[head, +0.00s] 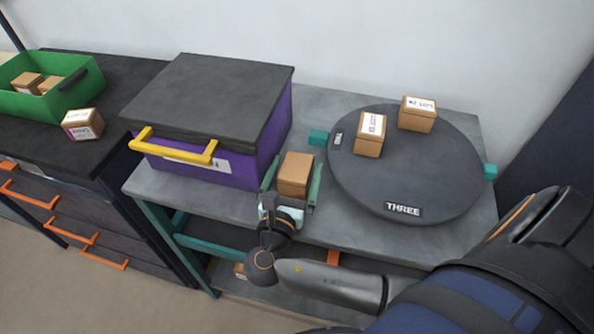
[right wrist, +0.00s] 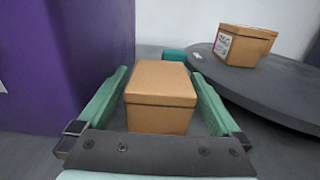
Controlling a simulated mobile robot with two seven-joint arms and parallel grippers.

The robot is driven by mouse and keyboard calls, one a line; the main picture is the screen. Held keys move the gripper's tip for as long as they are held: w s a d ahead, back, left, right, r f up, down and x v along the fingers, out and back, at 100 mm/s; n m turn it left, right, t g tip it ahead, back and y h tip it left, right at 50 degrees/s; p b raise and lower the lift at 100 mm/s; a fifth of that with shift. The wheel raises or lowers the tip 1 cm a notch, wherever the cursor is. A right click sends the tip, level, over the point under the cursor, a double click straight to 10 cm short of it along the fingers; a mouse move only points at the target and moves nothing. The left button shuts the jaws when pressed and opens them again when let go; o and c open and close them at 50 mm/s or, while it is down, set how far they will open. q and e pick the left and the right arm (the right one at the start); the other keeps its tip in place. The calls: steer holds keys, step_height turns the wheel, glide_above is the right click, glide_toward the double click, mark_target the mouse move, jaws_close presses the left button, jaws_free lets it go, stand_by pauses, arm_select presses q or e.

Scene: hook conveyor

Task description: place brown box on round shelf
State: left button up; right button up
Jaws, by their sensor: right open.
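A brown box (head: 295,175) stands on the grey table between the purple container and the round shelf. My right gripper (head: 291,188) is open, with one finger on each side of this box. In the right wrist view the box (right wrist: 160,95) sits between the green fingers (right wrist: 160,110), with a gap visible at each side. The dark round shelf (head: 400,185), labelled THREE, lies to the right of the gripper. Two labelled brown boxes stand on it, one near its left (head: 369,135) and one at its back (head: 417,114). My left gripper is not in view.
A purple container (head: 268,150) with a dark lid and yellow handle stands close to the left of the gripper. A green bin (head: 75,102) with boxes and a loose labelled box (head: 83,124) are on the left counter. The round shelf's front and right are clear.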

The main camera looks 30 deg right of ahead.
steer(key=c, duration=1.3)
jaws_close()
steer(key=shift+r, duration=0.1)
